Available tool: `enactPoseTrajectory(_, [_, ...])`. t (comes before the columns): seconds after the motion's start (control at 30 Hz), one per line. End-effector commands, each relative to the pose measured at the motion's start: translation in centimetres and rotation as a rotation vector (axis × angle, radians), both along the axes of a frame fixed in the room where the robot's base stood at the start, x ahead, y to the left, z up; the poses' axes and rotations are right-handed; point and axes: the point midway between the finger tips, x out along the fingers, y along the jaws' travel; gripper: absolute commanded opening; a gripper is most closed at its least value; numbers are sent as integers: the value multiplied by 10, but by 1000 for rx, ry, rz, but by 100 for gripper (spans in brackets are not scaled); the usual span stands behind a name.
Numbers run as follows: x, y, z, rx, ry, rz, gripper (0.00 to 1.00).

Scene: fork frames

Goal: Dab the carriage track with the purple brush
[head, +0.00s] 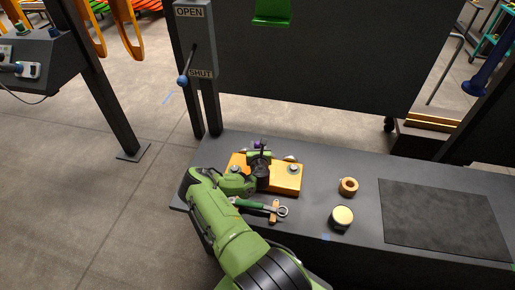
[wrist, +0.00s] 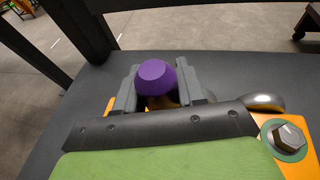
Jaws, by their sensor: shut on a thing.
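The purple brush shows as a purple knob-like end (wrist: 157,78) between the two grey fingers of my gripper (wrist: 152,92) in the wrist view. My gripper is shut on it. In the head view a bit of purple (head: 258,144) shows just past my gripper (head: 259,154); the bristles are hidden. My gripper is over an orange block (head: 286,180) with bolts on top, at the left part of the bench. The block's middle is covered by my gripper. I cannot make out a separate carriage track; whether the brush touches the block is hidden.
A green-handled wrench (head: 262,206) lies at the block's near side. A ring-shaped roll (head: 348,186) and a round tin (head: 342,216) stand to the right. A dark mat (head: 440,217) lies farther right, bare. A lever post marked OPEN and SHUT (head: 196,40) rises behind.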

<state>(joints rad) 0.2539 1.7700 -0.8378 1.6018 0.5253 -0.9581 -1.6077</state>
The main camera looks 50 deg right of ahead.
Motion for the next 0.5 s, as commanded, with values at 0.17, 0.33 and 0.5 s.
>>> enactPoseTrajectory(0.17, [0, 0, -1, 2, 0, 0, 9])
enactPoseTrajectory(0.33, [-3, 7, -1, 3, 1, -2, 9])
enactPoseTrajectory(0.5, [-7, 15, 0, 2, 1, -1, 9])
